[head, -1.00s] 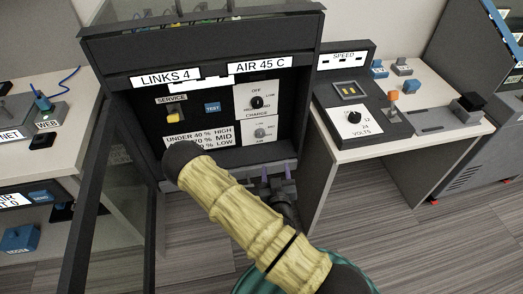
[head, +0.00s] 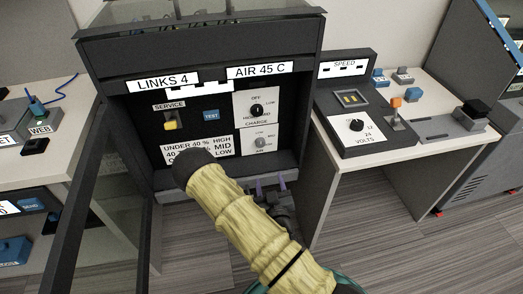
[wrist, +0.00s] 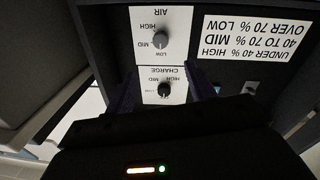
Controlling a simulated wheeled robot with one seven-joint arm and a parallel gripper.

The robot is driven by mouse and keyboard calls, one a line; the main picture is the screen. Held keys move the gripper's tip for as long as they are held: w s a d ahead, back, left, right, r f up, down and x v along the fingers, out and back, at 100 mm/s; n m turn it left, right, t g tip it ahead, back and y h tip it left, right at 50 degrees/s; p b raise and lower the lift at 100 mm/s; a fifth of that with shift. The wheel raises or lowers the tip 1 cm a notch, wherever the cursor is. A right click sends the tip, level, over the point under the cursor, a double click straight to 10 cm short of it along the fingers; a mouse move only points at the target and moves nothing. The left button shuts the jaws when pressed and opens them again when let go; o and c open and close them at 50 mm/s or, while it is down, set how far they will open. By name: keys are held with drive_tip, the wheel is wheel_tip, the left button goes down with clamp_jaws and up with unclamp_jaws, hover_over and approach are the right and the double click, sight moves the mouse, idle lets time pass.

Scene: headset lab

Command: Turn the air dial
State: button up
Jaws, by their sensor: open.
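The air dial (head: 260,142) is a grey knob on a white plate marked LOW, MID and HIGH, low on the right of the black cabinet panel. In the wrist view, which is upside down, the air dial (wrist: 160,39) shows above the charge dial (wrist: 164,89), a black knob. The charge dial (head: 257,110) sits directly above the air dial in the head view. My gripper (head: 270,186) is open and empty, below and in front of the air dial, not touching it. Its purple fingers also frame the wrist view (wrist: 163,78). The air dial's exact setting is too small to read.
The panel has a yellow service switch (head: 170,125), a blue TEST button (head: 211,115) and a sign (head: 197,150) partly covered by my arm. Displays read LINKS 4 and AIR 45 C. An open glass door (head: 100,215) stands left. A desk with a volts dial (head: 356,125) is right.

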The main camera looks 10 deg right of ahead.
drive_tip(key=w, duration=0.1)
drive_tip(key=b, duration=1)
approach(261, 145)
drive_tip(key=w, duration=0.8)
drive_tip(key=shift+w+d, duration=0.25)
drive_tip(key=shift+c, duration=0.2)
drive_tip(key=c, duration=0.9)
